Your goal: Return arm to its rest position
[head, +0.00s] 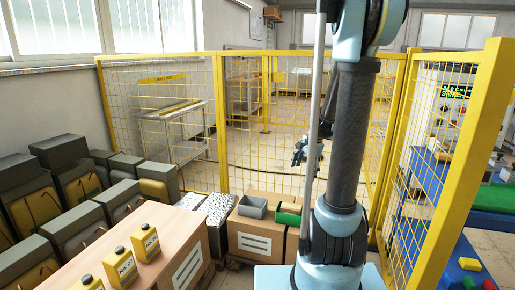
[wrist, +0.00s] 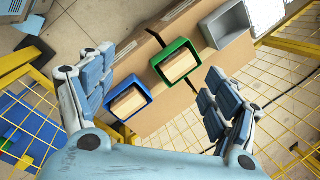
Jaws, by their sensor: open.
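My gripper (wrist: 168,65) is open and empty in the wrist view, its two padded fingers spread wide. Between and beyond the fingers I see a blue bin (wrist: 111,108) and a green bin (wrist: 157,66), each with a light wooden block inside. A grey bin (wrist: 205,30) stands farther up and looks empty. The bins rest on a cardboard box (wrist: 180,118). In the head view my gripper (head: 298,155) hangs in the air above the boxes, partly behind my arm. The grey bin (head: 253,207) and part of the green bin (head: 288,216) show below it.
Yellow mesh fencing (head: 222,120) runs behind and to the right. A wooden-topped box (head: 150,262) with yellow bottles (head: 146,241) is at the front left, beside several grey cases (head: 75,215). A blue table (head: 465,225) stands on the right beyond the fence.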

